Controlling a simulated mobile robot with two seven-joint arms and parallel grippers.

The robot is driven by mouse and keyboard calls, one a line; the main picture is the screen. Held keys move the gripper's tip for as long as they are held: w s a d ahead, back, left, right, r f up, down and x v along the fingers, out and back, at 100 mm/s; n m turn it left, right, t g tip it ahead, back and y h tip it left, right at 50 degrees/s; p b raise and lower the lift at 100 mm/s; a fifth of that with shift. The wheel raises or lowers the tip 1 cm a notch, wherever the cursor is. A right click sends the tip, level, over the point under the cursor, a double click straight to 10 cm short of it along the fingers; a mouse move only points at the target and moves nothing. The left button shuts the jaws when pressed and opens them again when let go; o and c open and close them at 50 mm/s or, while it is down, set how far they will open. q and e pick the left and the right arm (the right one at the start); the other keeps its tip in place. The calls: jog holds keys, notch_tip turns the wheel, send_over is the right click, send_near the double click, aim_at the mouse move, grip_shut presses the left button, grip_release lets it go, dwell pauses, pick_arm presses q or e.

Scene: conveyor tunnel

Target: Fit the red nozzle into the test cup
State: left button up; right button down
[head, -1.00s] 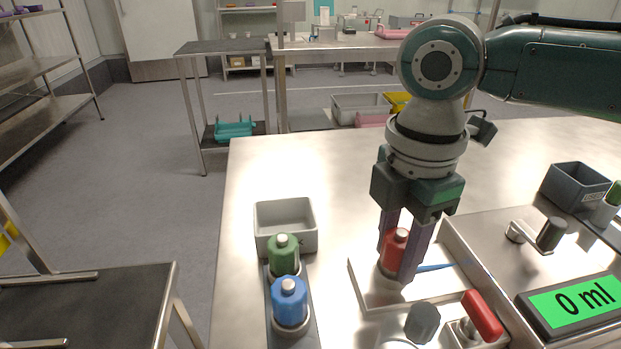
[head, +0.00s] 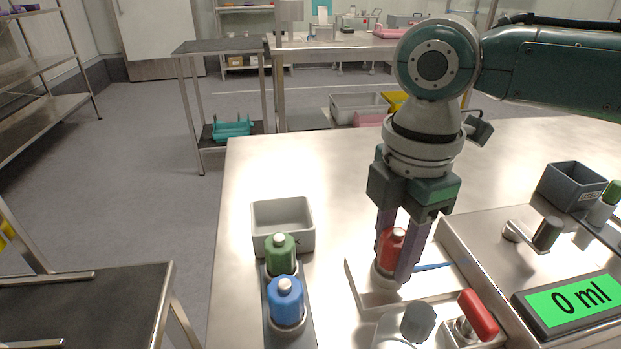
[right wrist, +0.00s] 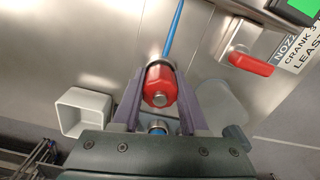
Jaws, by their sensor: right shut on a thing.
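The red nozzle (head: 393,246) is upright with a pale tip on top. It stands between the two purple fingers of my right gripper (head: 401,258), which is shut on it. In the right wrist view the red nozzle (right wrist: 160,86) sits between the fingertips of the right gripper (right wrist: 157,100). A pale ring or cup rim (head: 383,277) shows at its foot, over a light plate (head: 371,297). I cannot tell whether this is the test cup or how deep the nozzle sits in it. My left gripper is not in view.
A green nozzle (head: 280,250) and a blue nozzle (head: 286,297) stand in a rack by a grey bin (head: 283,218). A red-handled lever (head: 478,315), a grey knob (head: 418,321) and a "0 ml" display (head: 572,306) are close on the right.

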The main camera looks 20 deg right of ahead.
aim_at(399, 231)
jog(key=shift+s+d+f, duration=0.15)
jog(key=shift+d+f, duration=0.1)
jog(key=shift+f, duration=0.25)
jog(key=c, duration=0.6)
grip_release()
jog(key=shift+o, duration=0.7)
jog(key=shift+r, duration=0.1)
jog(key=shift+o, duration=0.5)
jog(key=r+p, duration=0.1)
jog(key=r, duration=0.9)
jog(key=shift+w+a+r+p, duration=0.1)
jog(key=shift+w+a+p, duration=0.1)
jog(key=shift+p, duration=0.15)
jog(key=shift+r, duration=0.25)
